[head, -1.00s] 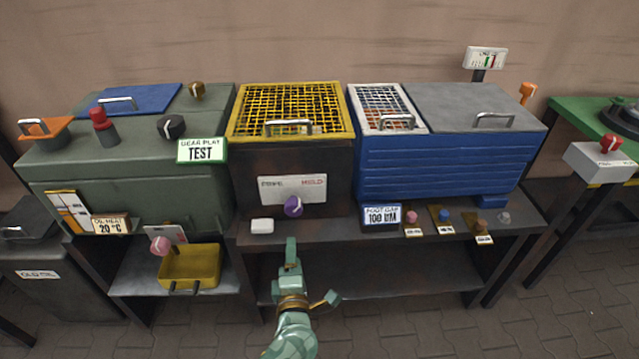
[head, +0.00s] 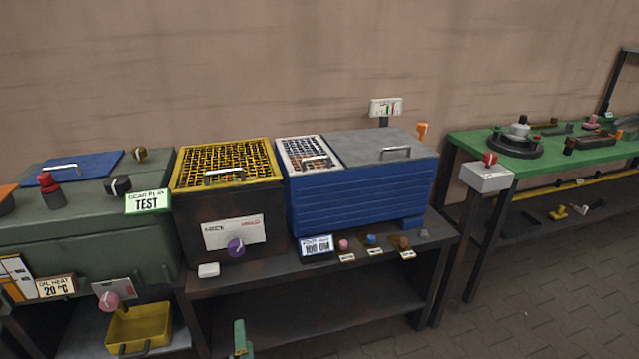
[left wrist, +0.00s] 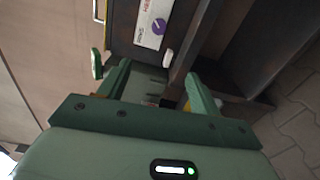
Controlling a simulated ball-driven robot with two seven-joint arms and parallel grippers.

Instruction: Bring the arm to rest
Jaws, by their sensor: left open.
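My left gripper (head: 240,338) shows in the head view only as a green finger at the bottom edge, in front of the dark bench (head: 315,298). In the left wrist view its two green fingers (left wrist: 155,85) stand wide apart with nothing held between them. Beyond them are the dark box with the purple knob (left wrist: 159,25) and a small white block (left wrist: 168,58). The rest of my left arm is out of the head view. My right gripper is in neither view.
A grey-green cabinet (head: 90,240), a yellow-mesh box (head: 225,165) and a blue tank (head: 360,190) stand in a row. A yellow tray (head: 140,328) is low at left. A green table (head: 480,145) stands at right. Paved floor (head: 530,300) is clear at lower right.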

